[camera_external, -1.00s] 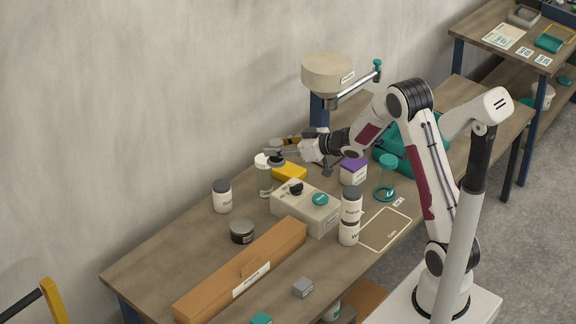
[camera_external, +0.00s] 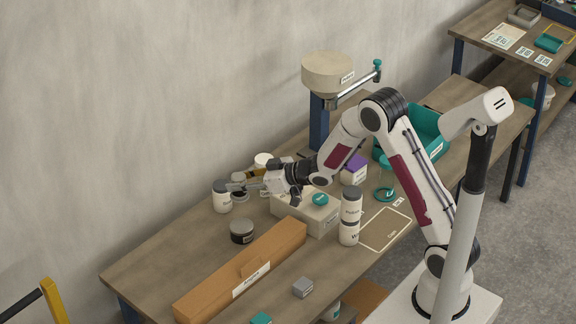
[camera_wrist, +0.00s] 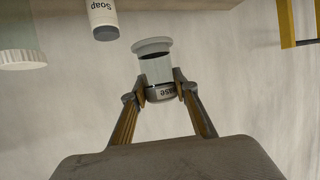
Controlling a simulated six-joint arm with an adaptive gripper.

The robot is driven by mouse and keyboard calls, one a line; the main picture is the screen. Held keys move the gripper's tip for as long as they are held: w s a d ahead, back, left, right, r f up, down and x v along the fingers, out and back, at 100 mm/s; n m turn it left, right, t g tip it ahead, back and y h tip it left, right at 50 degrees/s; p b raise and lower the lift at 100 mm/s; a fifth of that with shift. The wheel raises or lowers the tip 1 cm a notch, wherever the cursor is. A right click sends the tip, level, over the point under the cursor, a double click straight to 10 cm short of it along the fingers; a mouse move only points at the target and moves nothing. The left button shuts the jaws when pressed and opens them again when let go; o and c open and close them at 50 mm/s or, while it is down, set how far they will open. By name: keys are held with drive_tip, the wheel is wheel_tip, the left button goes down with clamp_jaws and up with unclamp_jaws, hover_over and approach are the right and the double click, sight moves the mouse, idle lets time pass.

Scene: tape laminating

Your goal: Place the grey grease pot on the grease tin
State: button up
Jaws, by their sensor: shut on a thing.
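The grey grease pot (camera_wrist: 162,93) is between my gripper's (camera_wrist: 162,90) fingers in the wrist view, where the picture is upside down. Its dark grey band carries a partly readable label, "ase", and a pale clear cylinder with a grey flange shows beyond it. In the external view my gripper (camera_external: 236,186) is shut on it, above the table and close to the soap bottle. The fingers partly hide the pot there. The grease tin (camera_external: 242,231), a low dark round tin with a pale label, stands on the table, in front of my gripper and apart from the pot.
The white soap bottle (camera_external: 222,199) with a grey lid stands close to my gripper; it also shows in the wrist view (camera_wrist: 102,18). A clear jar (camera_wrist: 20,45) is at the left there. The table's left is clear.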

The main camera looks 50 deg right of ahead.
drive_tip(key=shift+f, duration=0.55)
drive_tip(key=shift+f, duration=0.15)
hover_over(242, 225)
drive_tip(key=shift+f, duration=3)
drive_tip(key=shift+f, duration=0.1)
drive_tip(key=shift+f, duration=1.75)
drive_tip(key=shift+f, duration=0.1)
drive_tip(key=o, duration=1.2)
drive_tip(key=shift+o, duration=0.2)
